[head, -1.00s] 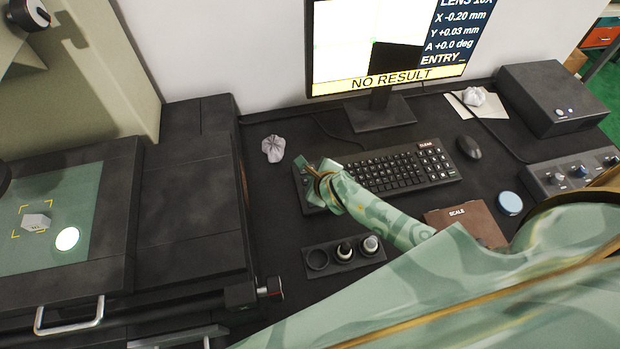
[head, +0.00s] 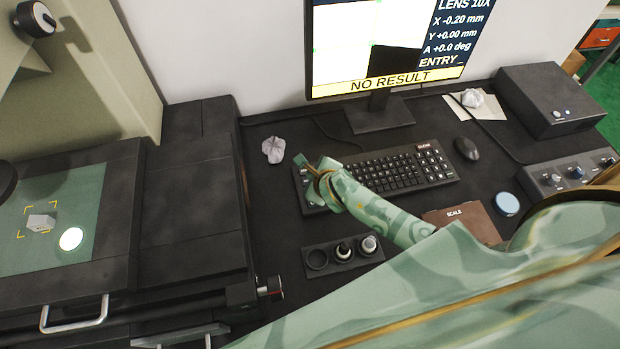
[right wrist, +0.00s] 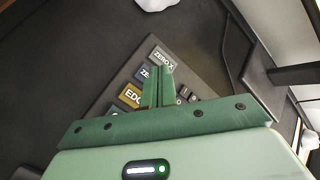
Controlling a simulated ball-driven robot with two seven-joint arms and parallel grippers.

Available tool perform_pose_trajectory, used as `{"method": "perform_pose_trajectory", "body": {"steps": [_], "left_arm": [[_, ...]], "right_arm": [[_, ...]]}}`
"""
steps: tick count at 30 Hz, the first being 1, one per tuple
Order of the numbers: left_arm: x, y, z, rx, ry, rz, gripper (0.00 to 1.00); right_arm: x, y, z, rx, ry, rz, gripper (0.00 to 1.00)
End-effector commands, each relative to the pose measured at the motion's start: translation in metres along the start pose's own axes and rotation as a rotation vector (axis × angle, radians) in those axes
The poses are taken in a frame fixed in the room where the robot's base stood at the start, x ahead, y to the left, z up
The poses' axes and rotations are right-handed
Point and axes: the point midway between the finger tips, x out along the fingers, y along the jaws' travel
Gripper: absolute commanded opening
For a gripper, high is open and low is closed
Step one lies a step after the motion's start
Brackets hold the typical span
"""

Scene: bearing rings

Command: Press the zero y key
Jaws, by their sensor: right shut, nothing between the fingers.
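My right gripper (head: 302,162) is shut and empty over the left end of the black keyboard (head: 405,170). In the right wrist view its closed fingers (right wrist: 161,72) cover part of a blue-grey key reading "ZE" (right wrist: 146,73), the rest of its label hidden. This key sits between the grey ZERO X key (right wrist: 163,57) and a yellow key reading "EDG" (right wrist: 131,95). Whether the fingertips touch the key cannot be told. The monitor (head: 372,84) reads X -0.20 mm, Y +0.00 mm, A +0.0 deg and NO RESULT. My left gripper is not in view.
A crumpled grey cloth (head: 273,150) lies left of the keyboard. A holder with small bottles (head: 343,251) stands in front. A mouse (head: 466,148), a brown SCALE case (head: 470,218) and a blue round tin (head: 506,204) are at the right. The stage machine (head: 190,200) fills the left.

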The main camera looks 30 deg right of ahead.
Motion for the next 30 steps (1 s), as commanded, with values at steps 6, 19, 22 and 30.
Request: {"method": "perform_pose_trajectory", "body": {"steps": [6, 19, 22, 30], "left_arm": [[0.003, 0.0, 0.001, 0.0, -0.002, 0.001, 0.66], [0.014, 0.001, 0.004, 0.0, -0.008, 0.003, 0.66], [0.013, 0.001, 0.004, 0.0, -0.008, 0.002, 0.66], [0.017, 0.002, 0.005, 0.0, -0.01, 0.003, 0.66]], "right_arm": [[0.005, -0.003, 0.001, -0.001, -0.001, -0.001, 0.0], [0.025, -0.022, 0.012, 0.0, 0.0, 0.0, 0.0], [0.025, -0.022, 0.012, 0.0, 0.0, 0.0, 0.0], [0.028, -0.019, 0.009, -0.001, 0.0, 0.0, 0.0]]}}
